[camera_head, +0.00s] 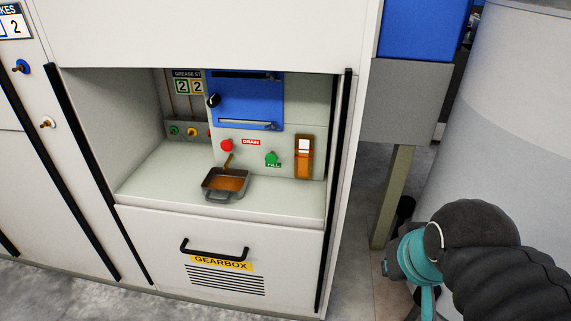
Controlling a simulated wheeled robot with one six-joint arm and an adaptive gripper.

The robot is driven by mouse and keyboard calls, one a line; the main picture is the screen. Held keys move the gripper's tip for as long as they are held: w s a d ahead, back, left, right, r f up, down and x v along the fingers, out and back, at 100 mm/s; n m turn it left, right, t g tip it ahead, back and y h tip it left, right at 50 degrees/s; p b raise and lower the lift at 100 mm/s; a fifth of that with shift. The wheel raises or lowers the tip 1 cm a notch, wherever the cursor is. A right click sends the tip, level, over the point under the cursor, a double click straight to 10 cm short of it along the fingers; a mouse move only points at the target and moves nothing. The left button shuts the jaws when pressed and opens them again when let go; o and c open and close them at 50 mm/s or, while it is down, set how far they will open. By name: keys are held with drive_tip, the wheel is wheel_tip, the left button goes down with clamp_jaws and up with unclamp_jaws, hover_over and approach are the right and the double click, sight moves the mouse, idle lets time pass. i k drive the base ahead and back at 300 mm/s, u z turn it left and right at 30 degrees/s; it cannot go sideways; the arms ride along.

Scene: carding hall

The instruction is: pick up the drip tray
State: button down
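The drip tray (222,185) is a small dark grey pan with brown liquid in it. It sits on the pale shelf of a recess in the machine, near the shelf's front edge, with a handle at its front. A brown spout comes down above its back edge, under the red drain knob (227,145). My arm shows at the lower right, well to the right of the tray. I cannot make out the gripper's fingers.
A green fill knob (272,158) and a brown sight glass (304,157) are on the recess's back wall. A blue panel (245,100) is above. The gearbox door (222,262) with a black handle is below. Black strips edge the recess. The shelf right of the tray is clear.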

sight(233, 186)
drive_tip(key=u, duration=0.6)
drive_tip(key=k, duration=0.3)
drive_tip(key=u, duration=0.4)
drive_tip(key=i, duration=0.5)
